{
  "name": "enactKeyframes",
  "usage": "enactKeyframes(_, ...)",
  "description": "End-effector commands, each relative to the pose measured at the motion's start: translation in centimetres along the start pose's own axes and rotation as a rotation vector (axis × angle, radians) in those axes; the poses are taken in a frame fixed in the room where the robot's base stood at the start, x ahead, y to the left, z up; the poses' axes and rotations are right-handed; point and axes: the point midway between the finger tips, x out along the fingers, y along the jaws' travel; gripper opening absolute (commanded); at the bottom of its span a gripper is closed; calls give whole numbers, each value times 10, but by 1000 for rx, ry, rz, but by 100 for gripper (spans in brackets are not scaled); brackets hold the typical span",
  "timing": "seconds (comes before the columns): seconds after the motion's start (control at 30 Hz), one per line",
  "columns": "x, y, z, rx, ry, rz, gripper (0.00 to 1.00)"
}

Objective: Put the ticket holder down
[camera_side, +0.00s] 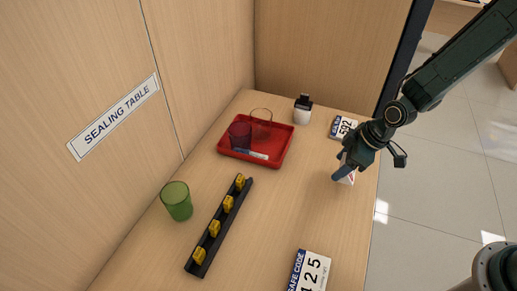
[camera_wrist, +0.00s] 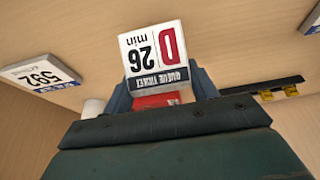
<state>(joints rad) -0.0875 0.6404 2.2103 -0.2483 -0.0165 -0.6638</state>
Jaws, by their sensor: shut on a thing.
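The ticket holder is a small white piece with a red D, the number 26 and a dark "queue ticket" band. It shows clearly in the wrist view (camera_wrist: 155,50), upside down there. My gripper (camera_wrist: 162,88) is shut on it, with a blue finger on each side. In the side view my gripper (camera_side: 347,168) is low over the right part of the table, and the ticket holder (camera_side: 348,178) is partly hidden behind the fingers. I cannot tell whether it touches the table.
A "592" card (camera_side: 343,127) lies behind my gripper. A green cup (camera_side: 177,201), a black rail (camera_side: 217,232) and a "safe code" card (camera_side: 311,271) are nearer. The middle is clear.

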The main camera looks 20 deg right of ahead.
Motion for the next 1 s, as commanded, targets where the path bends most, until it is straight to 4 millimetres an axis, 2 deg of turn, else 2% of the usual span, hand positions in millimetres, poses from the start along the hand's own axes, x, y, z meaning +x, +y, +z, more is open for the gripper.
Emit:
enactKeyframes(0.23, 4, 0, 2, 0, 0, 0, 35)
enactKeyframes(0.63, 34, 0, 14, 1, 0, 0, 35)
enactKeyframes(1.0, 36, 0, 15, 0, 0, 0, 35)
